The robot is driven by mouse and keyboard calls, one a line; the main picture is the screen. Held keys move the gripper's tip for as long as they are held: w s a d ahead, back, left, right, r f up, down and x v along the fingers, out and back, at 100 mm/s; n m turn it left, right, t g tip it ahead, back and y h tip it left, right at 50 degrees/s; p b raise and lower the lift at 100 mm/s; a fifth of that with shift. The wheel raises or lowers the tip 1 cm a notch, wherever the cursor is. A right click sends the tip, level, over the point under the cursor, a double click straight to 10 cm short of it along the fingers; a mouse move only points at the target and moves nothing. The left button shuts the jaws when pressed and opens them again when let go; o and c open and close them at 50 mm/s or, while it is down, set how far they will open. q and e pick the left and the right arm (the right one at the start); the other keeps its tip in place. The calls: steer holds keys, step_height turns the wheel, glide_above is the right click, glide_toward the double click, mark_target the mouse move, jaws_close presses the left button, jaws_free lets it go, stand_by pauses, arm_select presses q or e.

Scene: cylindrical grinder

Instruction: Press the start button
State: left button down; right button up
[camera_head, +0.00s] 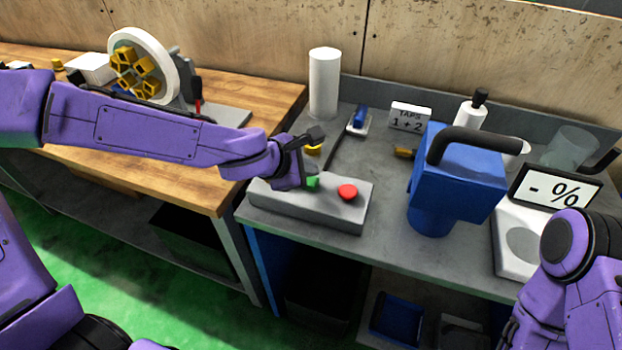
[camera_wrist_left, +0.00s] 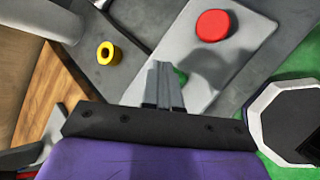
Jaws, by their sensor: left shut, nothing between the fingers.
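A grey control box (camera_head: 335,213) lies on the grey bench and carries a green button (camera_head: 313,182) and a red button (camera_head: 347,192). My left gripper (camera_head: 306,180) is shut and empty, with its fingertips at the green button, partly covering it. In the left wrist view the shut fingers (camera_wrist_left: 163,70) reach over the control box (camera_wrist_left: 228,66), and part of the green button (camera_wrist_left: 181,76) shows beside them. The red button (camera_wrist_left: 213,25) is clear of the fingers. I cannot tell whether the fingertips touch the green button. My right arm shows at the lower right; its gripper is out of view.
A blue device with a black handle (camera_head: 455,180) stands right of the control box. A white cylinder (camera_head: 324,84) stands behind the box. A yellow ring (camera_wrist_left: 109,53) lies near the left gripper.

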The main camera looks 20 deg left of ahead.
arm_select(q)
steer(key=shift+f, duration=0.15)
stand_by(0.7)
steer(key=shift+f, duration=0.3)
steer(key=shift+f+b, duration=0.6)
steer(key=shift+b, duration=0.1)
stand_by(0.5)
steer(key=shift+r, duration=0.1)
steer(key=shift+r+p, duration=0.95)
steer(key=shift+p, duration=0.2)
steer(key=shift+r, duration=0.1)
step_height(320, 180, up, 5)
steer(key=p, duration=0.5)
steer(key=shift+p, duration=0.3)
